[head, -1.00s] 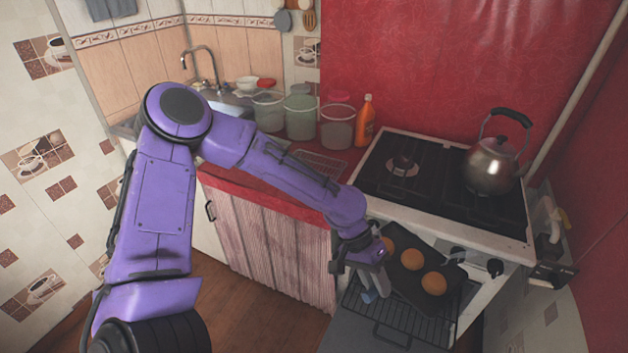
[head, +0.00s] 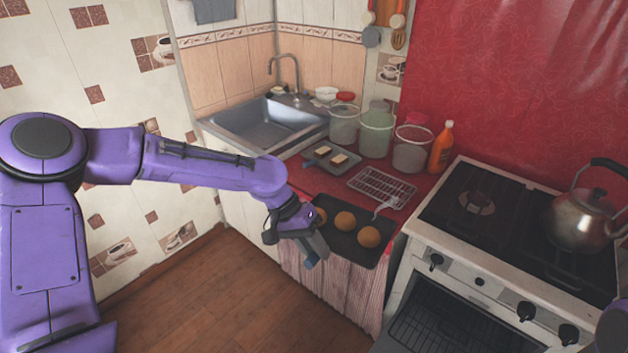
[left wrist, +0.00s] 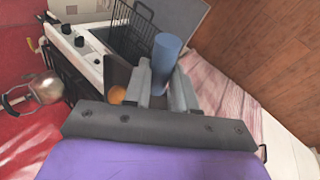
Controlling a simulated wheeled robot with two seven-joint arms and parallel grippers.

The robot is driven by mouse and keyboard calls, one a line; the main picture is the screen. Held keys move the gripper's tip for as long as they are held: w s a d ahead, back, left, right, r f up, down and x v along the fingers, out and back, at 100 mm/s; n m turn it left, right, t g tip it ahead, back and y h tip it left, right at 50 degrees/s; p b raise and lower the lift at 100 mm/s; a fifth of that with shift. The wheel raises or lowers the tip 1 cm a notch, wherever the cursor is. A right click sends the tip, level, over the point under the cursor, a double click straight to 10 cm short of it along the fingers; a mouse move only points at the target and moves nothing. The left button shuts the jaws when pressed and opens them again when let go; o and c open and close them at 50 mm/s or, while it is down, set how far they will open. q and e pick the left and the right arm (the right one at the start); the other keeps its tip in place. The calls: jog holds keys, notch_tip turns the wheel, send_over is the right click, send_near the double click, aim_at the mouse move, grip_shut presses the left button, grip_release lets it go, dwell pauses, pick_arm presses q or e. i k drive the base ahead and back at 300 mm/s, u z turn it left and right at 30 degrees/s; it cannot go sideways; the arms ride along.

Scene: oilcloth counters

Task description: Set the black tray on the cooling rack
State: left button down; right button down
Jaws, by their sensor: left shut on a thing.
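The black tray (head: 342,243) carries three round brown buns (head: 345,220) and looks roughly level. My left gripper (head: 306,243) is shut at its left end, and a blue cylindrical piece (left wrist: 166,62) shows between the fingers in the left wrist view. The tray hangs at the front edge of the red counter, just nearer than the cooling rack (head: 383,187); its exact height is unclear. The wire rack lies flat on the counter, empty, apart from the tray. Part of the tray (left wrist: 117,75) and one bun show in the left wrist view. My right gripper is out of view.
A grey plate (head: 320,153) with toast pieces lies left of the rack. Clear jars (head: 376,133) and an orange bottle (head: 441,148) stand behind it. The stove (head: 470,225) with a kettle (head: 585,215) is right; its oven (head: 430,318) is open. A pale utensil (head: 386,206) lies beside the rack.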

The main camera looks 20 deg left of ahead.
aim_at(375, 183)
jog(key=u, duration=1.55)
jog(key=i, duration=1.9)
jog(key=z, duration=2.3)
